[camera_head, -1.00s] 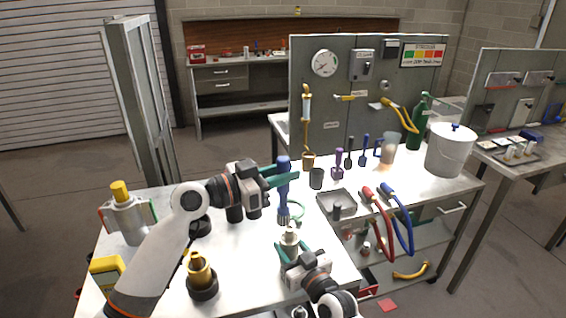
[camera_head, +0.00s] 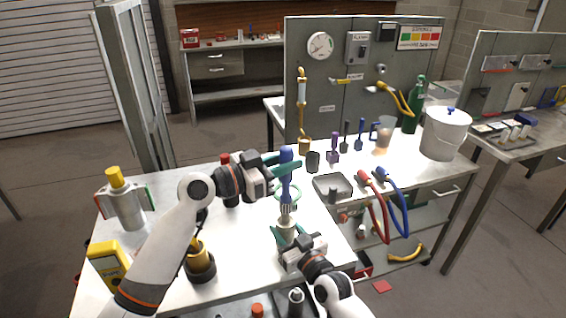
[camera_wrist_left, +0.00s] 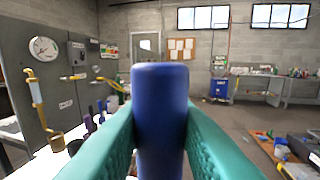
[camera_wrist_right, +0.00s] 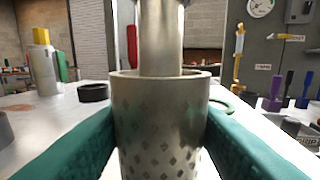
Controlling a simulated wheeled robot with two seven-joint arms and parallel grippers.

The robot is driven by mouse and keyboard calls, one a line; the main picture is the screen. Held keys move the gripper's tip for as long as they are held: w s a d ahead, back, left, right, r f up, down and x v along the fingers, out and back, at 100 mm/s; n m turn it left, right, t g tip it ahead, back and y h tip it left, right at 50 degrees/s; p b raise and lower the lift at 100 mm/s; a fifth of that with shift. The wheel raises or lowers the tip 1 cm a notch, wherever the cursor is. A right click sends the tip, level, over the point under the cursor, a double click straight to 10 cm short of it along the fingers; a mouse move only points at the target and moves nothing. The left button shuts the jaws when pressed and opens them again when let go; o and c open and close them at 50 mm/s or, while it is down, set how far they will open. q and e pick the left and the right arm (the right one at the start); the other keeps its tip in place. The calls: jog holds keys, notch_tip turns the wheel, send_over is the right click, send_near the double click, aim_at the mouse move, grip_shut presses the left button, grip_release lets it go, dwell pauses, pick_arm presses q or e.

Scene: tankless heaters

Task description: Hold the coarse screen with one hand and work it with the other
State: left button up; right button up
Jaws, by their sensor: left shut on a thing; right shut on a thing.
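My left gripper (camera_head: 285,165) is shut on the blue handle of a brush (camera_head: 287,187), which hangs upright with its head down. The blue handle (camera_wrist_left: 160,115) fills the middle of the left wrist view. My right gripper (camera_head: 287,237) is shut on the coarse screen (camera_head: 287,228), a metal cylinder with small diamond-shaped holes, held upright below the brush. In the right wrist view the screen (camera_wrist_right: 160,125) stands between the green fingers, and a metallic shaft (camera_wrist_right: 160,45) meets its open top. How deep the shaft sits inside is hidden.
A grey tray (camera_head: 333,187) lies right of the screen, beside red and blue hoses (camera_head: 375,212). A green ring (camera_head: 288,191) is behind the brush.

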pick_arm(q)
jog(key=shift+s+a, duration=0.15)
jog(key=shift+a, duration=0.4)
jog(key=shift+w+d, duration=0.2)
jog(key=shift+d, duration=0.45)
jog(key=shift+w+d, duration=0.15)
jog(key=shift+d, duration=0.45)
notch_tip(320, 180, up, 8)
jog(key=a, duration=0.2)
jog(key=shift+s+a, duration=0.4)
jog(key=shift+s, duration=0.05)
jog(key=shift+f, duration=0.15)
